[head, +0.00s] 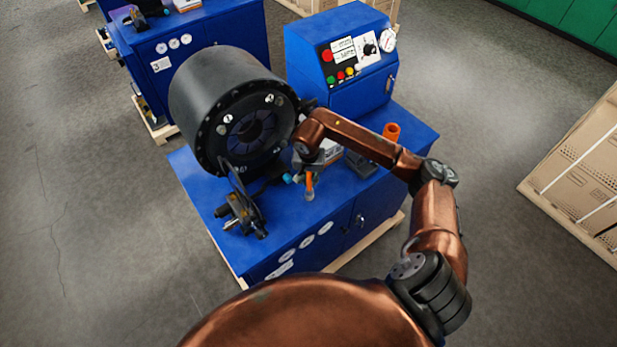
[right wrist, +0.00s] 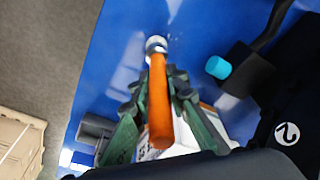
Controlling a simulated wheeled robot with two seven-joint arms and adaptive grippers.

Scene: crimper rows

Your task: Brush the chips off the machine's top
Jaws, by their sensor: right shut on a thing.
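The machine is a blue cabinet with a flat blue top (head: 285,220), which also fills much of the right wrist view (right wrist: 115,45). My right gripper (head: 308,168) is over the front part of this top. In the right wrist view my right gripper (right wrist: 160,98) is shut around the orange handle of a brush (right wrist: 158,75). The brush's pale round end points down at the blue top; I cannot tell whether it touches. Faint pale marks (right wrist: 228,102) show on the top, too blurred to tell as chips. My left gripper is not in view.
A big black crimping head (head: 225,95) stands left of my right gripper. A black fitting (head: 242,213) sits at the front left of the top. A blue control box (head: 340,65) stands behind, and an orange cup (head: 391,131) is to the right. A cyan-tipped part (right wrist: 218,67) is near the brush.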

